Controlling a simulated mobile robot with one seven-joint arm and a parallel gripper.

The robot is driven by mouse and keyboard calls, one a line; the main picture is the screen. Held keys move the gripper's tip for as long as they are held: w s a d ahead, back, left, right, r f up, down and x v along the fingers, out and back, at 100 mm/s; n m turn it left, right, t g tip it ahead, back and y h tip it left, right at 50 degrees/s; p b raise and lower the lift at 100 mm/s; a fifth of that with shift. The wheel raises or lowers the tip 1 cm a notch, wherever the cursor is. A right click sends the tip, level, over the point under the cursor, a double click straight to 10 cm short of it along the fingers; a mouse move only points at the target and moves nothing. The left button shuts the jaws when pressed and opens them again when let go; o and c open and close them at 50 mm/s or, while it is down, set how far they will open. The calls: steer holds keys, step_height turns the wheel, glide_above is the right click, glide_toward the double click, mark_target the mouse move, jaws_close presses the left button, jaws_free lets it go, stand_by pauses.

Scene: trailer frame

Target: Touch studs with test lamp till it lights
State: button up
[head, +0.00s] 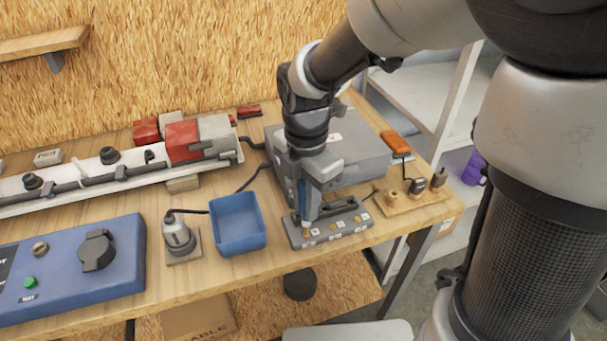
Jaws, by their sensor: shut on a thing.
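My gripper (312,190) points down over the front right of the bench and is shut on the test lamp (304,200), a slim blue tool held about upright. The lamp's lower end is at the left part of the grey stud block (335,232), by a brass-coloured stud. I cannot tell whether it touches the stud. Several small pale labels and studs show along the block; the gripper and lamp hide part of it. No glow shows on the lamp from here.
A blue open bin (238,226) and a grey plug-like part (180,236) stand left of the block. A large grey case (350,152) is close behind. A wooden holder (412,200) is to the right, near the bench's edge. A blue control box (75,268) lies far left.

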steer(key=shift+r, duration=0.15)
step_height(320, 180, up, 5)
steer(key=p, duration=0.5)
steer(key=w+d+f+b, duration=0.1)
steer(key=d+f+b, duration=0.2)
steer(key=d, duration=0.3)
steer(key=shift+w+f+b, duration=0.25)
steer(key=shift+w+b, duration=0.1)
steer(key=shift+b, duration=0.25)
steer(key=shift+p, duration=0.3)
stand_by(0.4)
steer(key=shift+f+b, duration=0.5)
steer(key=shift+f, duration=0.4)
stand_by(0.7)
